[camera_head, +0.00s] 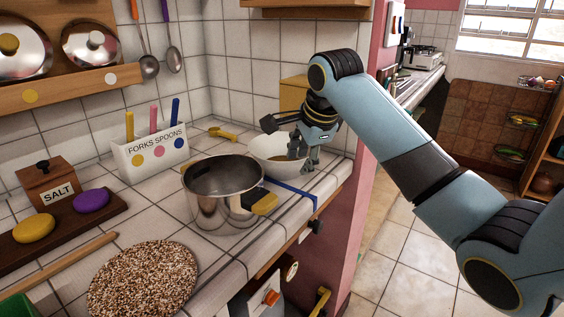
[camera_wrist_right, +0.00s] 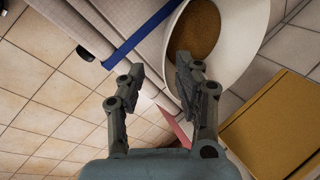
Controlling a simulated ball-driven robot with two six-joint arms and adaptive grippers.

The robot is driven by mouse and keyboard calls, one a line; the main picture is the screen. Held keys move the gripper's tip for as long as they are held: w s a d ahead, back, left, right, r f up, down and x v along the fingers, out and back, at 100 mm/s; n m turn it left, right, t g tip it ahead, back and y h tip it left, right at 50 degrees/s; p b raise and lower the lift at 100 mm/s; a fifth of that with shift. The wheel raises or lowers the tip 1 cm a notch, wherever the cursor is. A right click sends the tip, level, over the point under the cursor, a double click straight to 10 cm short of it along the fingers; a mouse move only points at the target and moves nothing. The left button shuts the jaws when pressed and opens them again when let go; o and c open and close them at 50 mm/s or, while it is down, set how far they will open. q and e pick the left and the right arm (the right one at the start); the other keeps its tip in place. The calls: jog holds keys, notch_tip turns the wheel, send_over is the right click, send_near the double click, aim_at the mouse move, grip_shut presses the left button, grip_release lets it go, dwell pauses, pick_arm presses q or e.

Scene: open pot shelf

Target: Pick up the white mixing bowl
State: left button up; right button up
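The white mixing bowl (camera_head: 268,148) stands on the tiled counter at the back right, behind the steel pot. Something brown lies inside it. In the right wrist view the bowl (camera_wrist_right: 236,48) fills the upper right, cut off by the top edge. My right gripper (camera_head: 303,158) points down at the bowl's right rim. In the wrist view its two fingers (camera_wrist_right: 158,72) are apart: the right one overlaps the bowl's wall, the left one is outside it. Nothing is clamped between them; I cannot tell whether they touch the rim. My left gripper is not in view.
A steel pot (camera_head: 220,205) stands in front of the bowl. A blue strip (camera_head: 291,193) lies beside the bowl near the counter edge. A yellow box (camera_head: 293,93) stands behind my gripper. A forks-and-spoons holder (camera_head: 152,153) and a yellow spoon (camera_head: 222,133) are left of it.

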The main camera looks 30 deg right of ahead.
aim_at(294, 171)
jog(key=x, duration=0.5)
jog(key=shift+w+a+r+b, duration=0.1)
jog(key=shift+w+a+b, duration=0.05)
jog(key=shift+w+b, duration=0.25)
grip_shut()
